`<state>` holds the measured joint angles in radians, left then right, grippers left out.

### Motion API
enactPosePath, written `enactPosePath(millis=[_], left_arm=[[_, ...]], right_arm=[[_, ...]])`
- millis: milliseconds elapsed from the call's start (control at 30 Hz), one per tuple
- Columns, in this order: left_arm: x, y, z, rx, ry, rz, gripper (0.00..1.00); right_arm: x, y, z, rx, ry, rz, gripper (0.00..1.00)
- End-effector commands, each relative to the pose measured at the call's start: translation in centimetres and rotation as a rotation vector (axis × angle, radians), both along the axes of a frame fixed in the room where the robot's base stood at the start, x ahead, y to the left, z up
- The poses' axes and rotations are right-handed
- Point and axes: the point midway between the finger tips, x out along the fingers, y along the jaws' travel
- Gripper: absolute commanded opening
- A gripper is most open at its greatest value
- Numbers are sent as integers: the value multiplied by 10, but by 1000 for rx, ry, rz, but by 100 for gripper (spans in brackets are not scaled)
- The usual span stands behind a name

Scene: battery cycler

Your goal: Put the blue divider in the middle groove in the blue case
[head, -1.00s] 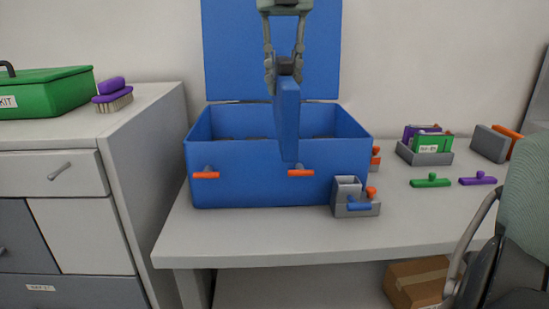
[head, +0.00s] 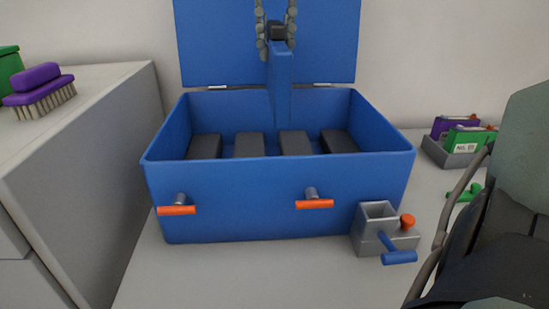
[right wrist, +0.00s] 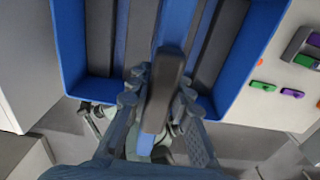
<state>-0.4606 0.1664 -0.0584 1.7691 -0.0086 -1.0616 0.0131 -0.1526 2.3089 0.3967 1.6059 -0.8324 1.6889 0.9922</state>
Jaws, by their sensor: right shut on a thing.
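The blue case (head: 275,195) stands open on the table, its lid (head: 210,45) raised at the back. Several dark blocks (head: 249,145) lie in rows inside, with blue gaps between them. My right gripper (head: 277,45) is shut on the dark handle of the blue divider (head: 281,90) and holds it upright. The divider appears over the gap between the two middle blocks, its lower end inside the case outline. I cannot tell whether it touches a groove. In the right wrist view, the handle (right wrist: 166,85) is between my fingers. My left gripper is not in view.
A small grey holder (head: 378,222) with orange and blue handles stands at the case's front right corner. A tray of purple and green parts (head: 445,153) is at right. A purple brush (head: 38,90) lies on the cabinet at left. Two orange latches (head: 314,203) protrude from the case front.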

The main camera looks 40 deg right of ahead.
Motion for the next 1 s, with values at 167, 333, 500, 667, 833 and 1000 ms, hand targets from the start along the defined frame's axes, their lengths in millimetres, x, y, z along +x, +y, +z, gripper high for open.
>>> enactPosePath(millis=[167, 333, 500, 667, 833, 1000], left_arm=[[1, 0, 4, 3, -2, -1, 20], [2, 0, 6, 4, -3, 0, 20], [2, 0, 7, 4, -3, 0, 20], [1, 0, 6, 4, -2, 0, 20], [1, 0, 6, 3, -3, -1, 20], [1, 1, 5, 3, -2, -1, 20]], right_arm=[[-1, 0, -44, 3, 7, 2, 0], [-1, 1, -88, 5, 4, 2, 0], [-1, 0, -118, 1, 3, 0, 0], [0, 0, -129, -1, 1, -1, 0], [-1, 0, -149, 0, 4, -1, 0], [-1, 0, -171, 1, 2, -1, 0]])
